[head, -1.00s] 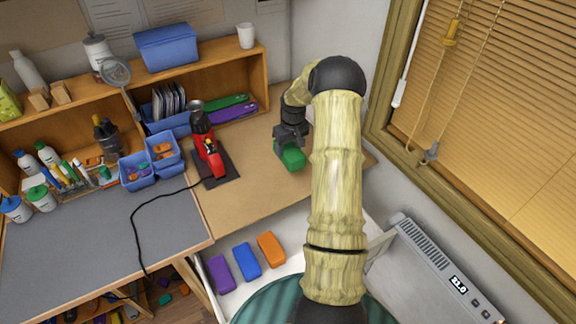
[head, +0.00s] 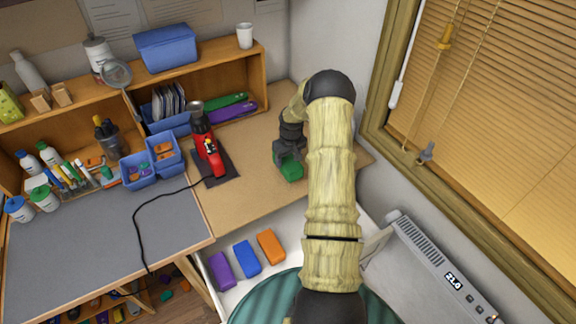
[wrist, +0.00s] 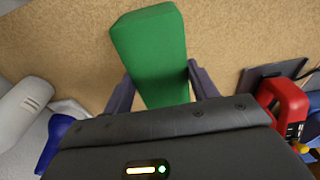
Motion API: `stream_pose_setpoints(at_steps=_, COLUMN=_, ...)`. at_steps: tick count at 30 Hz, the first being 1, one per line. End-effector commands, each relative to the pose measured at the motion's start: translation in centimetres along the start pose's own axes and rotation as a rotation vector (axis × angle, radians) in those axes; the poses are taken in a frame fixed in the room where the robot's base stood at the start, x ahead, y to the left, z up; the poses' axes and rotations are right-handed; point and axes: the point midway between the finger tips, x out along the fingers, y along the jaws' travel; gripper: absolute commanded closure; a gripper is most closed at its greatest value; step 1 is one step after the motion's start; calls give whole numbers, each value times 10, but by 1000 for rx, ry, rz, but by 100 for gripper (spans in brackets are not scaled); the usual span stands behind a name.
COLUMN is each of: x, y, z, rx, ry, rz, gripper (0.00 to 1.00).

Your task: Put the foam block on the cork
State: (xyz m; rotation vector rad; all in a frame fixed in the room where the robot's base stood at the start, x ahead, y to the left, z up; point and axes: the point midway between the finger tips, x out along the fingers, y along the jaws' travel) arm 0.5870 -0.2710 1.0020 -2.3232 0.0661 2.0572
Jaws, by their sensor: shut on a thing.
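A green foam block (head: 290,170) is held in my gripper (head: 287,158) over the cork surface (head: 255,195), on the right part of the bench. In the wrist view the green block (wrist: 150,45) extends away from between the two dark fingers of my gripper (wrist: 160,88), which are shut on its sides. The speckled tan cork (wrist: 225,35) fills the background behind it. I cannot tell whether the underside of the block touches the cork or is slightly above it. My arm covers part of the cork's right side.
A red heat tool (head: 210,155) stands on a dark pad left of the block. Purple (head: 221,271), blue (head: 247,258) and orange (head: 271,246) blocks lie in the open white drawer in front. The cork between tool and block is clear. A shelf (head: 260,85) stands behind.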

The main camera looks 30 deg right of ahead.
Motion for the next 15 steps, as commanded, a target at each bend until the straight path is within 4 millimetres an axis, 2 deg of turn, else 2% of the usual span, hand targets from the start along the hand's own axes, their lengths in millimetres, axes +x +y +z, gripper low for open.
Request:
stream_pose_setpoints(at_steps=9, x=35, y=-1, z=5, rx=-1, ry=-4, rz=-2, gripper=64)
stream_pose_setpoints(at_steps=15, x=40, y=0, z=5, rx=-1, ry=0, rz=0, gripper=64)
